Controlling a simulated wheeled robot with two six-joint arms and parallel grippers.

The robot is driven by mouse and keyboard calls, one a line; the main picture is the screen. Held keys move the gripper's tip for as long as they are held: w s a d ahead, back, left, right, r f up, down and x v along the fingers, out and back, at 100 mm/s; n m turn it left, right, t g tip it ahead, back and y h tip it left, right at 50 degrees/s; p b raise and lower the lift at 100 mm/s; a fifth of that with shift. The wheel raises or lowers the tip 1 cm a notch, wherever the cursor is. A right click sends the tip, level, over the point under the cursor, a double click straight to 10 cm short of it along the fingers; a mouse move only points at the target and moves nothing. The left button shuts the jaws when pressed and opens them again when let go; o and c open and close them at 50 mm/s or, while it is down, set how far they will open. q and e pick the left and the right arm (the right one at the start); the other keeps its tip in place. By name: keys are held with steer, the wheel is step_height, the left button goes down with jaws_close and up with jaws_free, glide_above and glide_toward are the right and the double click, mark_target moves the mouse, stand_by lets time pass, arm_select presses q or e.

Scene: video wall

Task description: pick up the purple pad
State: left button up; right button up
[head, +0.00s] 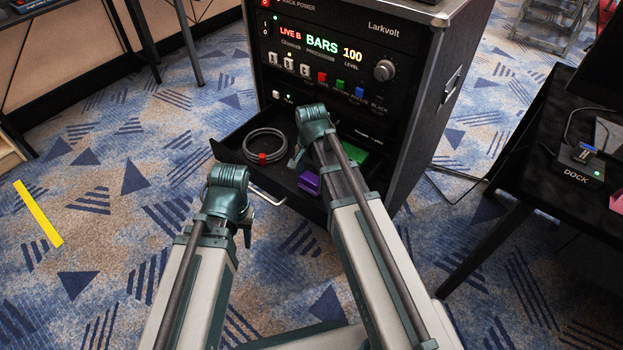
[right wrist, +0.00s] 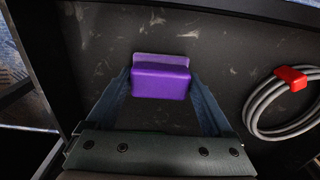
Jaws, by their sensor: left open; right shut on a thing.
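The purple pad (head: 309,183) lies in the open black drawer (head: 226,148) of the rack, just left of my right forearm in the head view. In the right wrist view the purple pad (right wrist: 160,83) sits between the two fingers of my right gripper (right wrist: 159,76), which is shut on it from both sides. In the head view my right gripper (head: 296,158) is mostly hidden by its own wrist and forearm. My left gripper (head: 247,236) is in front of the drawer, left of the pad, open; its fingers are mostly hidden.
A grey cable coil with a red tie (head: 263,157) lies in the drawer's left part; it also shows in the right wrist view (right wrist: 290,80). A green item (head: 354,153) lies right of my forearm. A black table (head: 537,175) with a dock (head: 580,163) stands at the right.

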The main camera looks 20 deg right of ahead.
mark_target(312, 178)
step_height(312, 178, up, 10)
steer(key=p, duration=0.9)
steer(key=shift+f, duration=0.25)
steer(key=o, duration=0.9)
steer(key=shift+c, duration=0.2)
steer(key=c, duration=0.6)
steer(key=shift+o, duration=0.2)
step_height(312, 178, up, 20)
steer(key=p, duration=1.9)
steer(key=shift+f, duration=0.25)
steer(key=shift+f, duration=0.1)
